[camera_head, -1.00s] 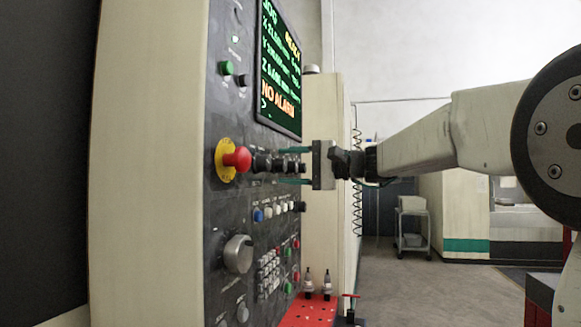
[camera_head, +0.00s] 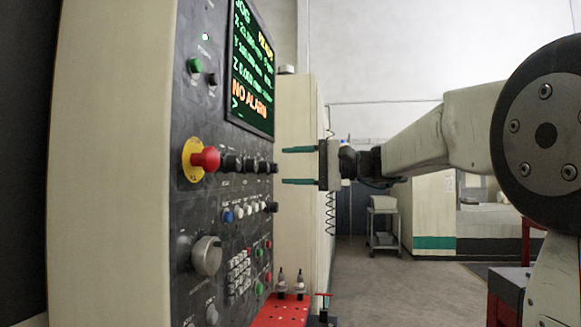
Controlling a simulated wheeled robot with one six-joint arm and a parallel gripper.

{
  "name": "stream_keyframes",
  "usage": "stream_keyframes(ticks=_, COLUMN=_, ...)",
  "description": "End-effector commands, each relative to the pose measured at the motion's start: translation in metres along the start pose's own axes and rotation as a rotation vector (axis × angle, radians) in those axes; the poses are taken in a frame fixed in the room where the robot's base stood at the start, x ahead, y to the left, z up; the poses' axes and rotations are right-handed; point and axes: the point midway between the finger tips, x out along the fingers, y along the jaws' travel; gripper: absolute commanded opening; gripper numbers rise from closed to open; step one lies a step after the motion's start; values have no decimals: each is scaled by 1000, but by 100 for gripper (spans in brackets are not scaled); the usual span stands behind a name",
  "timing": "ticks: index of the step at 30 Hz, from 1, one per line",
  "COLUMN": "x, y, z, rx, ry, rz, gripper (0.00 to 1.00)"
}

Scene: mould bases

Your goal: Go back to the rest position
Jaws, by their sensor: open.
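My gripper (camera_head: 286,166) is in front of the machine's control panel (camera_head: 215,120), at the height of a row of black knobs (camera_head: 250,164). Its two thin green fingers are spread apart, one above the other, and point left toward the panel. Nothing is between them. A gap shows between the fingertips and the knobs. My arm reaches in from the right side of the picture.
The panel carries a red emergency button (camera_head: 206,159) on a yellow ring, a grey dial (camera_head: 207,255) and a lit screen (camera_head: 252,75). A red perforated surface (camera_head: 280,312) with small tool holders lies below. A cart (camera_head: 383,225) stands behind on open floor.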

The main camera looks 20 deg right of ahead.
Motion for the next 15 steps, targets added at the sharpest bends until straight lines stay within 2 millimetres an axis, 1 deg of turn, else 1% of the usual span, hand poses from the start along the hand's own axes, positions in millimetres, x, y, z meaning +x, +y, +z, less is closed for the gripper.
stream_keyframes(ticks=7, x=0, y=0, z=0, rx=3, ry=2, rz=1, gripper=53)
stream_keyframes(ticks=9, x=0, y=7, z=-1, rx=5, ry=6, rz=30, gripper=53)
stream_keyframes(ticks=11, x=0, y=25, z=-2, rx=17, ry=9, rz=82, gripper=53)
stream_keyframes(ticks=13, x=-3, y=58, z=1, rx=40, ry=11, rz=178, gripper=53)
stream_keyframes(ticks=14, x=-6, y=75, z=7, rx=48, ry=11, rz=234, gripper=53)
stream_keyframes(ticks=15, x=-8, y=100, z=20, rx=53, ry=2, rz=320, gripper=53)
